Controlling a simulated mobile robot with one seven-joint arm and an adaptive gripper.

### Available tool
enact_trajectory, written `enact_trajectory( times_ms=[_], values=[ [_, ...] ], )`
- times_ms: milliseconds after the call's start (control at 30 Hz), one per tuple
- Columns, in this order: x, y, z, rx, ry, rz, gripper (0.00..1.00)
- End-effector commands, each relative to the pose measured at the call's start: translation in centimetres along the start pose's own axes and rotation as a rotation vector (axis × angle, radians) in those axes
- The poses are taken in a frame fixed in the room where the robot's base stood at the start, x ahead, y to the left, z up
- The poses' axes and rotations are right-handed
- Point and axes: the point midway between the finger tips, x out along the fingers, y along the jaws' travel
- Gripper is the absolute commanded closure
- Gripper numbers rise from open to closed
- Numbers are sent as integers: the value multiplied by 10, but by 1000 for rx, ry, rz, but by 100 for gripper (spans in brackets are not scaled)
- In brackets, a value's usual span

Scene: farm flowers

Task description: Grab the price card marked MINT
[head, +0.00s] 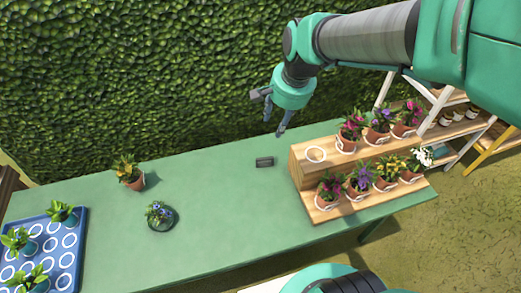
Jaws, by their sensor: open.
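A small dark card (264,162) stands on the green table just left of the wooden stepped stand. It looks like a price card, but its lettering is too small to read, so I cannot tell whether it says MINT. My gripper (273,124) hangs above the back edge of the table, above and slightly right of the card in the picture. Its fingers are apart, with nothing visible between them. It is clear of the card.
The wooden stand (295,166) holds several potted flowers and one empty ring. A yellow-flowered pot (133,183) and a purple-flowered plant in a dark dish (160,216) stand left. A blue tray (70,268) holds seedlings. A hedge (150,70) rises behind; the table (215,205) is clear mid-left.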

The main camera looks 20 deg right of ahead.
Motion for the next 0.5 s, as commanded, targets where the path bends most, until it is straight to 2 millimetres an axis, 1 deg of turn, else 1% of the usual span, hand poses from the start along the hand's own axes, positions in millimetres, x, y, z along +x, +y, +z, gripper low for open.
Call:
enact_trajectory(
  times_ms=[33, 200, 367, 500],
  values=[
    [13, -4, -8, 47, -16, 10, 57],
    [57, -16, -33, 219, -56, 36, 57],
    [103, -23, -54, 384, -90, 67, 57],
    [146, -25, -69, 530, -117, 98, 57]
  ],
)
